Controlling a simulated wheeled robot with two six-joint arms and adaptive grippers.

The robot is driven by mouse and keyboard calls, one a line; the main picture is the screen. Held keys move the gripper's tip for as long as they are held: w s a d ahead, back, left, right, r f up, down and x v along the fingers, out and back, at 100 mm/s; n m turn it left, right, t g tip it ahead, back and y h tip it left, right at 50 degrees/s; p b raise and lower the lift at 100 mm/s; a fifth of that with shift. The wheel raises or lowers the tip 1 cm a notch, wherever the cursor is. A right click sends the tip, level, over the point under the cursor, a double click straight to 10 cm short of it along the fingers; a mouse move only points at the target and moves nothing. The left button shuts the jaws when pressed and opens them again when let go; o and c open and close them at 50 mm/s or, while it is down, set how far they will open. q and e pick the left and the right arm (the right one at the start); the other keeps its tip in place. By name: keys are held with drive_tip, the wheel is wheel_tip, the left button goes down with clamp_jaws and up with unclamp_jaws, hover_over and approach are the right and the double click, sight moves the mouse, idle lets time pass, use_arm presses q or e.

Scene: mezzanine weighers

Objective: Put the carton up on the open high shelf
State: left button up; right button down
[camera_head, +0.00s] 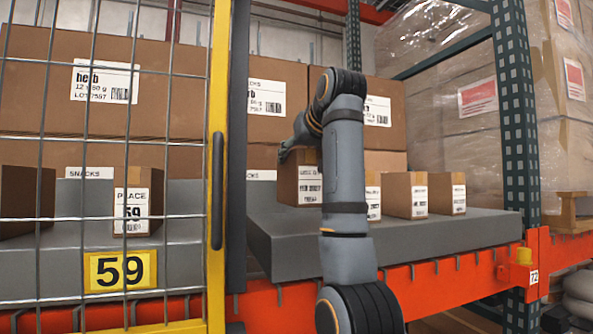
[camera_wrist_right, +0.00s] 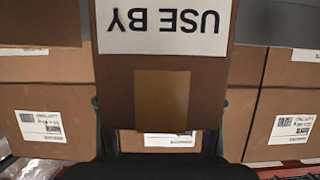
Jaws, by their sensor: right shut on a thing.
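The brown carton (camera_head: 298,180) with white labels is at the near left part of the open grey shelf (camera_head: 300,248) in the head view. My right gripper (camera_head: 297,152) is shut on it from above and behind my arm link. In the right wrist view the carton (camera_wrist_right: 112,85) fills the middle, its "USE BY" label upside down, between the fingers of my right gripper (camera_wrist_right: 160,125). The carton looks upright. I cannot tell whether its base touches the shelf. My left gripper is not in view.
Several small cartons (camera_head: 405,194) stand to the right on the same shelf, with large boxes (camera_head: 385,108) behind. A yellow-framed mesh gate (camera_head: 217,180) covers the left bay. A green upright (camera_head: 515,110) and orange beam (camera_head: 450,278) bound the shelf.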

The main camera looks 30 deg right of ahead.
sight(296, 174)
drive_tip(key=f, duration=0.1)
drive_tip(key=f+p, duration=0.1)
drive_tip(key=f, duration=0.1)
drive_tip(key=shift+w, duration=0.25)
drive_tip(key=shift+w+d+f, duration=0.1)
drive_tip(key=shift+w+f, duration=0.1)
drive_tip(key=shift+f, duration=0.35)
drive_tip(key=shift+s, duration=0.2)
drive_tip(key=shift+s+f, duration=0.15)
drive_tip(key=shift+c, duration=2.2)
unclamp_jaws()
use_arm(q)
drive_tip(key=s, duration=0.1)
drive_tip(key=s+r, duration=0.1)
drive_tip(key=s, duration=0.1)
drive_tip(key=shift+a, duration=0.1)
